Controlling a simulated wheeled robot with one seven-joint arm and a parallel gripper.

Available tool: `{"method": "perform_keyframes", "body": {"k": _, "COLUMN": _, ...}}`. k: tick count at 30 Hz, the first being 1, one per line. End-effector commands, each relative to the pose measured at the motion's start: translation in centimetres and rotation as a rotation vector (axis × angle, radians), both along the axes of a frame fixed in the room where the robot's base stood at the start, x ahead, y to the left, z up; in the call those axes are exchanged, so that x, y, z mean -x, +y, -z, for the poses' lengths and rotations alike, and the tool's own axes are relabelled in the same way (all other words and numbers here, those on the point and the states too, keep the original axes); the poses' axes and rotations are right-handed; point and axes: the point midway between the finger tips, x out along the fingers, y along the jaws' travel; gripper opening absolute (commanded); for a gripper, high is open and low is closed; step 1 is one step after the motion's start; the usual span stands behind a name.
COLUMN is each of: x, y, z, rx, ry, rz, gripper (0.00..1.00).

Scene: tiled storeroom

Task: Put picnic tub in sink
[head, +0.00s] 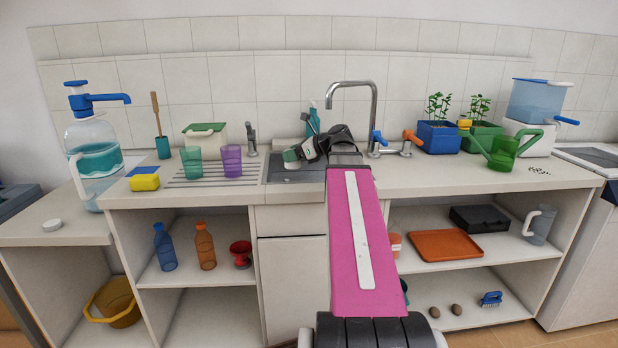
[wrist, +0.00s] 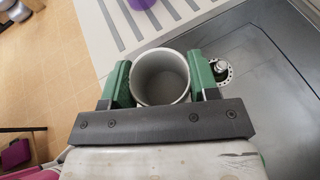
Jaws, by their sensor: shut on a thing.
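My gripper (head: 303,153) reaches out over the counter at the sink in the head view. In the wrist view my gripper (wrist: 160,77) has its green fingers shut on both sides of a round, pale grey-white open tub, which I take as the picnic tub (wrist: 162,98). I look into its empty inside. In the head view the tub is small and mostly hidden by the gripper. The grey sink (head: 282,178) is partly hidden behind my arm. In the wrist view the sink basin (wrist: 272,125) and its drain lie to the right of the tub, which shows near the sink's left edge.
Green (head: 191,163) and purple (head: 231,160) tumblers stand on the drainboard left of the sink. A tall tap (head: 373,110) rises behind it. A green watering can (head: 505,150) and planters stand to the right. A yellow sponge (head: 145,182) lies at the left.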

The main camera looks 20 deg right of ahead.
Motion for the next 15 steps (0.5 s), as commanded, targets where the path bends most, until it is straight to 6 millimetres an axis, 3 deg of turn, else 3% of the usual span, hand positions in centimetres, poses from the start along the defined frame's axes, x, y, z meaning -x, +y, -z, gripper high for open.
{"method": "perform_keyframes", "body": {"k": 9, "x": -3.8, "y": -5.5, "z": 3.7, "rx": -0.001, "ry": 0.0, "rz": 0.001, "gripper": 0.31}}
{"method": "perform_keyframes", "body": {"k": 15, "x": -4.9, "y": -7.2, "z": 5.1, "rx": 0.0, "ry": -0.001, "rz": -0.001, "gripper": 0.31}}
